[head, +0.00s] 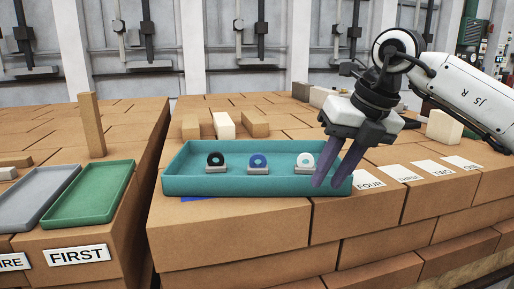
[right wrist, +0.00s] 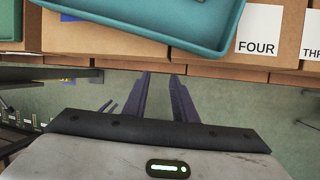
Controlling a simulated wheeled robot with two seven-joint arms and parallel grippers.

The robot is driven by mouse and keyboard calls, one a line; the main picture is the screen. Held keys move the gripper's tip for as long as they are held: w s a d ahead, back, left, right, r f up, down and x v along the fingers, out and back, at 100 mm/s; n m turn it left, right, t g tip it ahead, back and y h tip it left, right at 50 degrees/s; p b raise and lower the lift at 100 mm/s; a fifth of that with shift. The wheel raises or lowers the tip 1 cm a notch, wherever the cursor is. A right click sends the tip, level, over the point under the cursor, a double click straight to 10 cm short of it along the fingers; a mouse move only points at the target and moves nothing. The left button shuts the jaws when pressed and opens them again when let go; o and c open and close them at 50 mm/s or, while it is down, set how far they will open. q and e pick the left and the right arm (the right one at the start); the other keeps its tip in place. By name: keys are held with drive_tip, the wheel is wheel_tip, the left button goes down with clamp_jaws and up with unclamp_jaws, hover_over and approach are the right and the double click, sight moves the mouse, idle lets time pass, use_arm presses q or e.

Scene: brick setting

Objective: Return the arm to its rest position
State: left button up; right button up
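My right arm (head: 462,88) comes in from the right in the head view. Its gripper (head: 327,186) points down in front of the right end of the teal tray (head: 230,185). In the right wrist view the two dark fingers of the right gripper (right wrist: 160,76) stand apart with nothing between them. The floor shows behind them, and the tray's corner (right wrist: 228,40) lies beyond the tips. My left arm and gripper are not in view.
The teal tray holds a black ring (head: 215,159), a blue ring (head: 258,161) and a white ring (head: 304,160) on small stands. Number cards, including FOUR (head: 367,180), lie on the bricks at right. A green tray (head: 92,194) and a grey tray (head: 38,191) are at left.

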drive_tip(key=s+a+f+m+g+y, duration=0.1)
drive_tip(key=s+a+f+m+y, duration=0.3)
drive_tip(key=a+y, duration=0.6)
drive_tip(key=s+a+f+m+g+y, duration=0.1)
drive_tip(key=s+a+f+y, duration=0.5)
drive_tip(key=a, duration=0.7)
drive_tip(key=w+d+f+m+t+h, duration=0.1)
drive_tip(key=d+f+m+t+h, duration=0.6)
drive_tip(key=f+m, duration=0.4)
drive_tip(key=w+d+f+m+t+h, duration=0.1)
drive_tip(key=d+f+m+t+h, duration=0.3)
drive_tip(key=d+f+m+t, duration=0.7)
drive_tip(key=s+d+f+m+g+h, duration=0.2)
drive_tip(key=s+f+m+g, duration=0.1)
drive_tip(key=s+f, duration=0.3)
drive_tip(key=s+d+f+m+g+h, duration=0.1)
drive_tip(key=s+d+f+m+g, duration=0.2)
drive_tip(key=s+f, duration=0.4)
drive_tip(key=s+d+f+m+g+h, duration=0.2)
drive_tip(key=s+d+f+g, duration=0.1)
drive_tip(key=s+f, duration=0.3)
drive_tip(key=shift+s+f+m+g+h, duration=0.3)
drive_tip(key=shift+s+f+m+g, duration=0.1)
drive_tip(key=shift+s+g, duration=0.6)
drive_tip(key=shift+s+r, duration=0.1)
